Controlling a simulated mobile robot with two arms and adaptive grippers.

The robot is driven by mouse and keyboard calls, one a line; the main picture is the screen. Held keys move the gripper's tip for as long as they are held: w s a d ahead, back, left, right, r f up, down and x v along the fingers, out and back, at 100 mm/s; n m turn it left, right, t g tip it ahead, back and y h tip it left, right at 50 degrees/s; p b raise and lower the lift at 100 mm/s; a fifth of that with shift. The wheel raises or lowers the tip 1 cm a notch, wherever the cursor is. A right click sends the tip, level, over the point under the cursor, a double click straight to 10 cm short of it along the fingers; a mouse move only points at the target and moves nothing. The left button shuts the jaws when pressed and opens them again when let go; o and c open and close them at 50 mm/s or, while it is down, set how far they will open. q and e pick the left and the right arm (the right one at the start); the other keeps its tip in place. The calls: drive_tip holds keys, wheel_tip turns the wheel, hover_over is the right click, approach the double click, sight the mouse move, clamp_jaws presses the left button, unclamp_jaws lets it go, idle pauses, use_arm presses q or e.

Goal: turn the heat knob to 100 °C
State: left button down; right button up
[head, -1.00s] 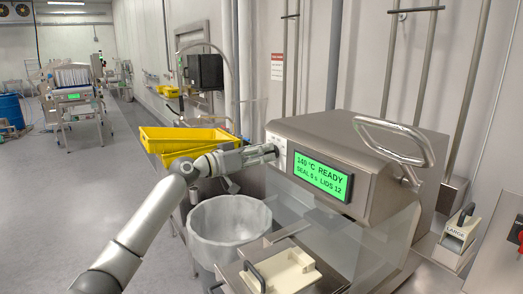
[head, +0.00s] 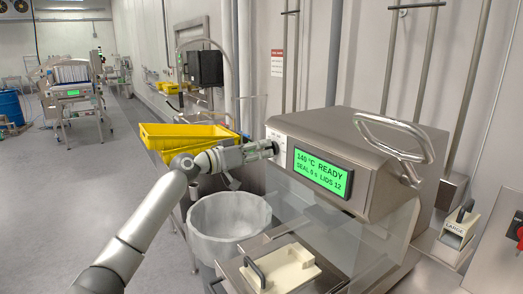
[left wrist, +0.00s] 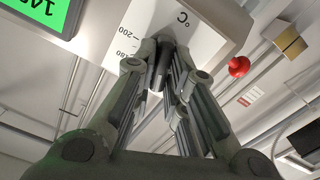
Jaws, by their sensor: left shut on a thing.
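The heat knob (left wrist: 164,62) is a small dark piece on the sealing machine's white scale plate, mostly hidden between my fingers. The plate (left wrist: 188,25) shows "°C", "200" and "180" in the left wrist view; the pointer mark cannot be made out. My left gripper (head: 270,148) is shut on the knob at the left end of the machine front, and its fingers also show in the left wrist view (left wrist: 168,75). The green display (head: 322,173) reads 140 °C READY, with LIDS 12 below. My right gripper is out of view.
The steel sealing machine (head: 375,150) has a bar handle (head: 395,135) on top. A yellow crate (head: 185,137) and a lined white bin (head: 228,222) stand left of it. A block marked LARGE (head: 460,228) is at right. A red button (left wrist: 238,67) is near the plate.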

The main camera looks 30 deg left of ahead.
use_arm(q)
drive_tip(key=n+p, duration=0.4)
drive_tip(key=n, duration=0.6)
drive_tip(key=shift+a+n, duration=0.15)
drive_tip(key=shift+n, duration=0.25)
drive_tip(key=shift+f+n+p, duration=0.15)
drive_tip(key=shift+n+p, duration=0.9)
drive_tip(key=shift+n, duration=0.35)
drive_tip(key=shift+f, duration=0.1)
drive_tip(key=c, duration=1.5)
unclamp_jaws()
drive_tip(key=shift+o, duration=0.2)
